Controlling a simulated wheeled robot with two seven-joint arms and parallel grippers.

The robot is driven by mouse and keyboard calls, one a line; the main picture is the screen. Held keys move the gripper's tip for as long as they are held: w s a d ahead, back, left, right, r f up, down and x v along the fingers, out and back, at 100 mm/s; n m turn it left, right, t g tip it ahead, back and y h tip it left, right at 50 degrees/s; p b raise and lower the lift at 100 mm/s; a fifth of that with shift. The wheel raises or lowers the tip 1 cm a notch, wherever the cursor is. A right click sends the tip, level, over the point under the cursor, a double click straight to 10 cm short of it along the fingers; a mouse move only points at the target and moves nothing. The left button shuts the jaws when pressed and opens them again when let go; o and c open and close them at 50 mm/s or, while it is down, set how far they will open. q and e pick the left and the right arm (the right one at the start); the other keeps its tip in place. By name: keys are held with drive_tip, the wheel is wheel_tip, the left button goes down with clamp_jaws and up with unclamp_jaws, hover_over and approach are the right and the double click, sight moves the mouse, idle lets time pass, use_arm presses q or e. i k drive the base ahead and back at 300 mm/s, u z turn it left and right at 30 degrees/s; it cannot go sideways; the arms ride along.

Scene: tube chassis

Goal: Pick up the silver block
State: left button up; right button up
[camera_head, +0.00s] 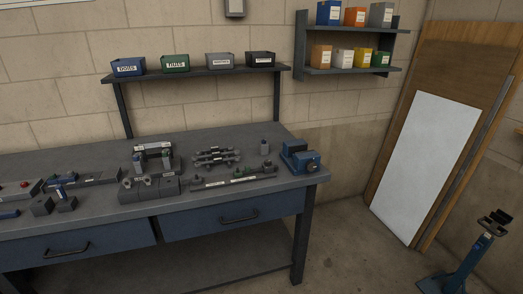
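Several small grey blocks and metal parts lie on the workbench (226,202). I cannot tell which one is the silver block. A dark grey block (42,205) and a second dark block (67,204) sit near the front left edge. A row of larger grey blocks (168,187) stands near the front middle of the bench, with small pale-topped parts at it. Neither of my grippers shows in the head view.
A blue vise (299,157) stands at the bench's right end. Long parts (235,180) lie beside it. Labelled bins, including a blue one (128,67), stand on the shelf above. A blue stand (466,262) is on the floor at right. Some right-side benchtop is bare.

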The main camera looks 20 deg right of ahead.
sight(263, 149)
drive_tip(key=u, duration=0.25)
drive_tip(key=i, duration=1)
drive_tip(key=z, duration=0.05)
